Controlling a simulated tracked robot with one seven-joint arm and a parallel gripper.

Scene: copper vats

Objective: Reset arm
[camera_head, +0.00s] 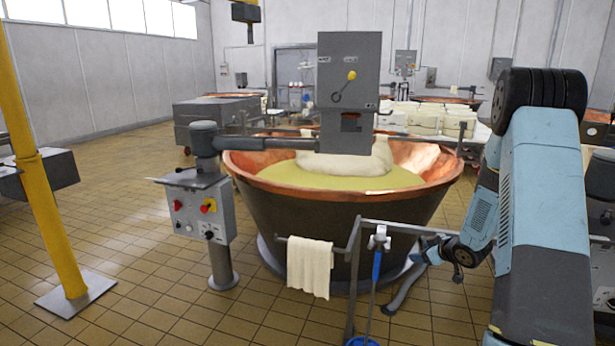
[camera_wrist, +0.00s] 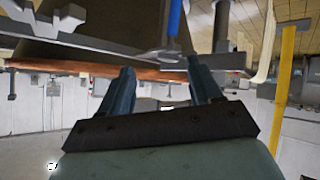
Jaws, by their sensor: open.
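My gripper (camera_head: 428,250) is in front of the right side of the copper vat (camera_head: 300,225), at the end of my light blue arm, which bends down from the right. In the wrist view, my gripper (camera_wrist: 164,82) shows two separate blue fingers with nothing between them. That view looks upside down. The vat's copper rim (camera_wrist: 85,68) crosses it beyond the fingers. The vat holds yellowish liquid (camera_head: 345,181) and a pale mass (camera_head: 345,160).
A rail beside my gripper carries a white cloth (camera_head: 309,267) and a blue-handled tool (camera_head: 376,270). A control post (camera_head: 208,215) stands left of the vat. A yellow column (camera_head: 48,200) rises at far left. Tiled floor between them is clear.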

